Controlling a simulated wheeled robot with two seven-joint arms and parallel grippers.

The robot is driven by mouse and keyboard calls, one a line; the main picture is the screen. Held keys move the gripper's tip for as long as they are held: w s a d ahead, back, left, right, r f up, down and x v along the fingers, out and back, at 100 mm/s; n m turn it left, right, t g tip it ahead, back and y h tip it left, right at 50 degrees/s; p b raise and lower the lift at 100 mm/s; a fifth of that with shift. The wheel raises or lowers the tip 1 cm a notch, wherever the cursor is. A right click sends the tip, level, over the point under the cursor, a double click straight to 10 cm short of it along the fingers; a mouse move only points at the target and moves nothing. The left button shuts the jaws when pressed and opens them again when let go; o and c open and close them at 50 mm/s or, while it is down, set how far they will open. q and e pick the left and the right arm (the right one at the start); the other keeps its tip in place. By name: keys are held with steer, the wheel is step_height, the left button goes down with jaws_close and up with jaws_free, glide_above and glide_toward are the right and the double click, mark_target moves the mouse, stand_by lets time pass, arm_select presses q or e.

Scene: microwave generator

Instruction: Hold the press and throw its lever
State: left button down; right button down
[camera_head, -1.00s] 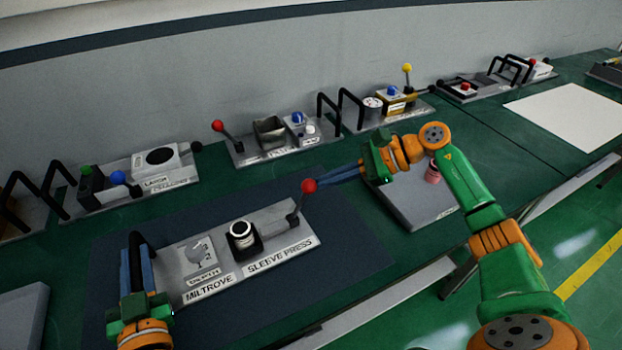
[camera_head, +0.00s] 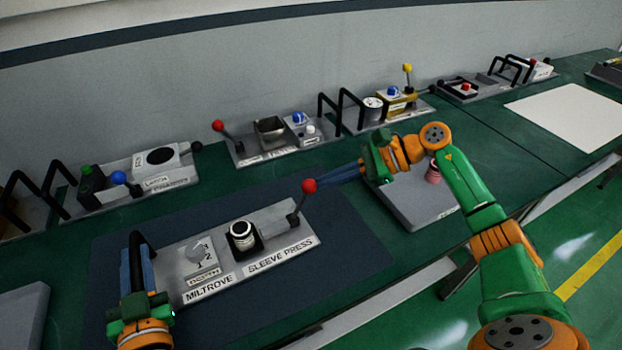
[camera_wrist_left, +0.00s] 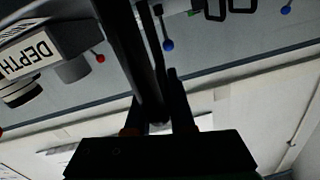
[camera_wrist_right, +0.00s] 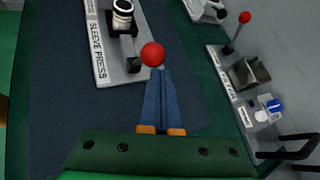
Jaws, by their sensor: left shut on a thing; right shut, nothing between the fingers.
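The sleeve press (camera_head: 215,280) is a grey plate on the dark mat, with a depth dial (camera_head: 197,250), a black-based cylinder (camera_head: 242,236) and a red-knobbed lever (camera_head: 309,186) at its right end. My left gripper (camera_head: 137,262) is shut on the black handle (camera_head: 141,238) at the press's left end; the left wrist view also shows the handle (camera_wrist_left: 140,60) between the fingers. My right gripper (camera_head: 335,176) is shut and empty, its blue fingertips at the red knob. In the right wrist view the knob (camera_wrist_right: 152,54) is just ahead of the fingertips; contact is unclear.
Behind the mat (camera_head: 350,235) stand other devices: one with a red lever (camera_head: 218,126), one with a blue knob (camera_head: 118,178) and one with a yellow knob (camera_head: 407,68). A grey slab (camera_head: 410,205) lies under my right arm. A white sheet (camera_head: 570,115) lies farther right.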

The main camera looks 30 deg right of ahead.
arm_select(q)
steer(key=shift+d, duration=0.1)
arm_select(e)
steer(key=shift+a, duration=0.75)
